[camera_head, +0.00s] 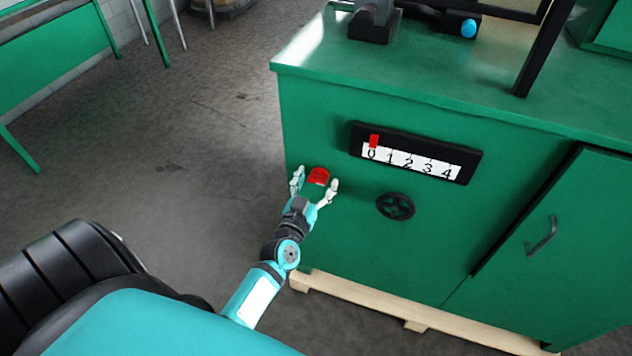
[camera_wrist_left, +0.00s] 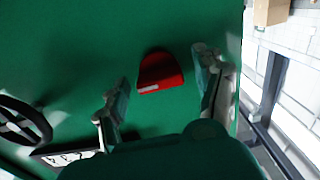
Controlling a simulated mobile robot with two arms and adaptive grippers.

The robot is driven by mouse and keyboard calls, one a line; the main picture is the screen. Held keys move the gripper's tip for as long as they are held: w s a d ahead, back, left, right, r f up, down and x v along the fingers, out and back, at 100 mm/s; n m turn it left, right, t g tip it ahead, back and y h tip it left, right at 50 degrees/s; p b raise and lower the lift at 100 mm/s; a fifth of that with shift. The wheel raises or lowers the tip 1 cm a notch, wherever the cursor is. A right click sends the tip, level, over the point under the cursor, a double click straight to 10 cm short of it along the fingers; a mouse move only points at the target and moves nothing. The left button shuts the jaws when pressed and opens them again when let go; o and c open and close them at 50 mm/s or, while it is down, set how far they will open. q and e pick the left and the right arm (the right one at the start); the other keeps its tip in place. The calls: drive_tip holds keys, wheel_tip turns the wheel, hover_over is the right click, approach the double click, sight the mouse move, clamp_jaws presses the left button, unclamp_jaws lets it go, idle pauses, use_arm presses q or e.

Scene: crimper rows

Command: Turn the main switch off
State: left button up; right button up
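The main switch appears to be the red knob (camera_head: 318,176) on the front of the green cabinet (camera_head: 350,250), left of the numbered scale. My left gripper (camera_head: 315,186) is in front of it, with its fingers spread apart, one on each side of the knob. In the left wrist view the red knob (camera_wrist_left: 160,72) has a pale mark on its lower edge and lies ahead of and between the open fingertips (camera_wrist_left: 166,85). A gap shows between the knob and each finger. My right gripper is not in view.
A black-framed scale (camera_head: 415,155) marked 0 to 4 has a red pointer at 0. A black handwheel (camera_head: 395,206) sits below it. A door handle (camera_head: 541,236) is at the right. A wooden pallet (camera_head: 400,310) edges the cabinet's base.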

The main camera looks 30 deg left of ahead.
use_arm(q)
drive_tip(key=c, duration=1.1)
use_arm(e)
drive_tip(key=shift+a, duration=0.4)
use_arm(q)
drive_tip(key=shift+n, duration=0.3)
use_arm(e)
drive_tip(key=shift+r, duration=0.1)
use_arm(q)
drive_tip(key=n+p, duration=0.1)
drive_tip(key=n, duration=1.1)
drive_tip(key=shift+n, duration=0.3)
drive_tip(key=shift+n+b, duration=0.3)
drive_tip(key=shift+n, duration=2)
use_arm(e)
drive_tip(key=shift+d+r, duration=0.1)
